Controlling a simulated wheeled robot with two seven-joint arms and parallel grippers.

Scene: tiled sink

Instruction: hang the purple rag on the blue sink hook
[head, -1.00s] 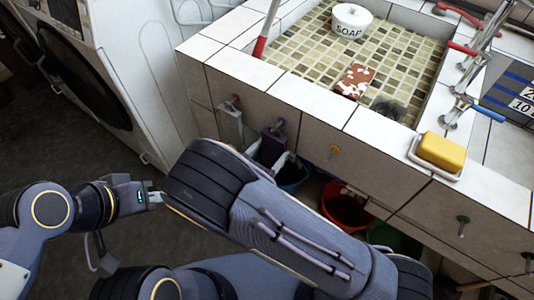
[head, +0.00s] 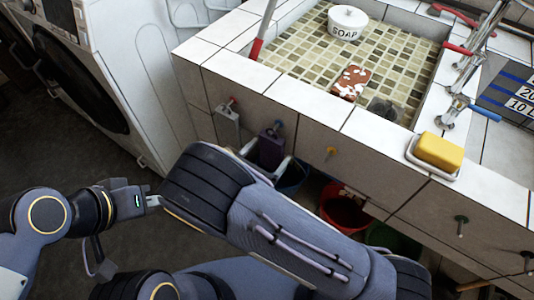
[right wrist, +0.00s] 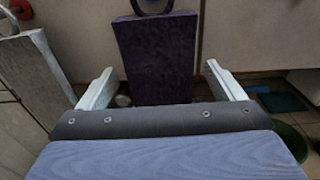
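The purple rag (head: 270,150) hangs upright against the tiled sink front, directly under the blue hook (head: 278,125), and appears to hang from it. In the right wrist view the rag (right wrist: 158,58) has a dark ring at its top, cut off by the picture edge; the hook is not clear there. My right gripper (head: 266,160) is open, its pale fingers apart on both sides of the rag's lower part. In the right wrist view both fingers of the gripper (right wrist: 161,85) are clear of the rag. My left gripper (head: 154,201) is at left, away from the sink; its fingertips are partly hidden.
A grey-white rag (head: 227,125) hangs left of the purple one, by a red hook (head: 231,102). A yellow hook (head: 330,153) and a green hook (head: 461,221) are to the right. Red (head: 345,211) and blue (head: 292,176) buckets stand below. A yellow sponge (head: 439,149) lies on the rim.

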